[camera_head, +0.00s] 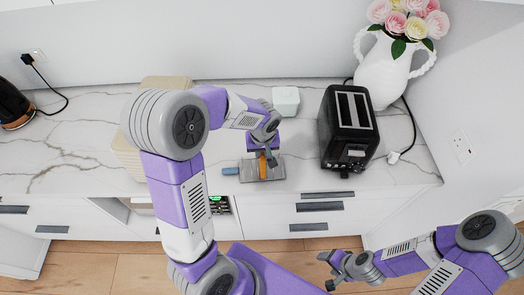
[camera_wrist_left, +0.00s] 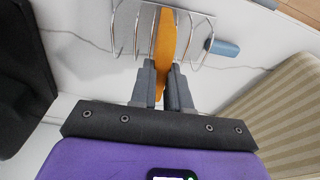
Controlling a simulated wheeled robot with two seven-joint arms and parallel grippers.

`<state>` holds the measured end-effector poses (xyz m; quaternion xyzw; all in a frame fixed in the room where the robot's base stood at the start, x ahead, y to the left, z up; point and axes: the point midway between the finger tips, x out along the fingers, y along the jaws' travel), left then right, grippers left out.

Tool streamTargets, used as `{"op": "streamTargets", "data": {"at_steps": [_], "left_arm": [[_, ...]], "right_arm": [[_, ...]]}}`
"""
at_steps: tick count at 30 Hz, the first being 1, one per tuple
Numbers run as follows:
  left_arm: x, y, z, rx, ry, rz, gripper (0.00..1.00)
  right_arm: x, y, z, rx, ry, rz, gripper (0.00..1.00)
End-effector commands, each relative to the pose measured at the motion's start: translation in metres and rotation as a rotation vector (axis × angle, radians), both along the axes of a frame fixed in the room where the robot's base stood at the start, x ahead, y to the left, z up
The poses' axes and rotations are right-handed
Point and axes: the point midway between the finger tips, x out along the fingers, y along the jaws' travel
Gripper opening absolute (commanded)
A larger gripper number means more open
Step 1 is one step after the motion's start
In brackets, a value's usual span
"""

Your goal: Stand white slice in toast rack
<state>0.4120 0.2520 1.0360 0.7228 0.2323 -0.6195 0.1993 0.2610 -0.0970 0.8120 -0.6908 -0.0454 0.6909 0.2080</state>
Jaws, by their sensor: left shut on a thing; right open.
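The toast rack (camera_head: 247,172) stands on the counter, with a grey base and a blue end handle. Its wire hoops (camera_wrist_left: 203,30) and blue handle (camera_wrist_left: 223,47) show in the left wrist view. My left gripper (camera_head: 271,160) is shut on a slice (camera_head: 262,169) just above the rack. The slice (camera_wrist_left: 163,38) is seen edge-on as an orange-brown edge, upright between the wire hoops; its white face is not visible. I cannot tell whether it touches the rack's base. My right gripper (camera_head: 328,272) is open and empty, low in front of the counter.
A black toaster (camera_head: 349,130) stands to the right of the rack. A small white container (camera_head: 286,101) is behind it. A white vase (camera_head: 383,72) with flowers is at the back right. A beige ribbed object (camera_head: 165,82) is partly behind my left arm. A dark kettle (camera_head: 13,105) is far left.

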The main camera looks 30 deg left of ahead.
Motion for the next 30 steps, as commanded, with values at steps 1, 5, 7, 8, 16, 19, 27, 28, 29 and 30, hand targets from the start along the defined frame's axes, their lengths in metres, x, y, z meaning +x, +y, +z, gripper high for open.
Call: {"op": "streamTargets", "data": {"at_steps": [1,5,7,8,16,19,27,28,29,30], "left_arm": [[0.0000,-0.0002,-0.0038,0.000,0.000,0.000,0.02],[0.0000,-0.0002,-0.0058,0.000,0.000,0.000,0.02],[0.0000,-0.0001,-0.0059,0.000,0.000,0.000,0.02],[0.0000,-0.0002,-0.0058,0.000,0.000,0.000,0.02],[-0.0001,0.0000,-0.0054,0.000,0.000,0.000,0.32],[-0.0001,0.0000,-0.0054,0.000,0.000,0.000,0.46],[-0.0001,-0.0001,-0.0047,0.000,0.000,0.000,0.46],[-0.0001,-0.0002,-0.0035,0.000,-0.001,0.000,0.46],[-0.0001,-0.0003,-0.0015,0.000,-0.001,0.000,0.46],[-0.0004,-0.0006,0.0024,0.000,-0.002,0.000,0.46]], "right_arm": [[0.0000,0.0000,-0.0036,0.000,0.000,0.000,0.65],[0.0001,0.0000,-0.0055,0.000,0.000,0.000,0.65],[0.0001,0.0000,-0.0055,0.000,0.000,0.000,0.65],[0.0001,0.0000,-0.0055,0.000,0.000,0.000,0.65],[0.0001,0.0000,-0.0050,0.000,0.000,0.000,0.65],[0.0001,-0.0001,-0.0050,0.000,0.000,0.000,0.65],[0.0001,0.0000,-0.0050,0.000,0.000,0.000,0.65],[0.0001,0.0000,-0.0048,0.000,0.000,0.000,0.65],[0.0000,0.0000,-0.0046,0.000,0.000,0.000,0.65],[0.0000,0.0000,-0.0041,0.000,0.000,0.000,0.65]]}}
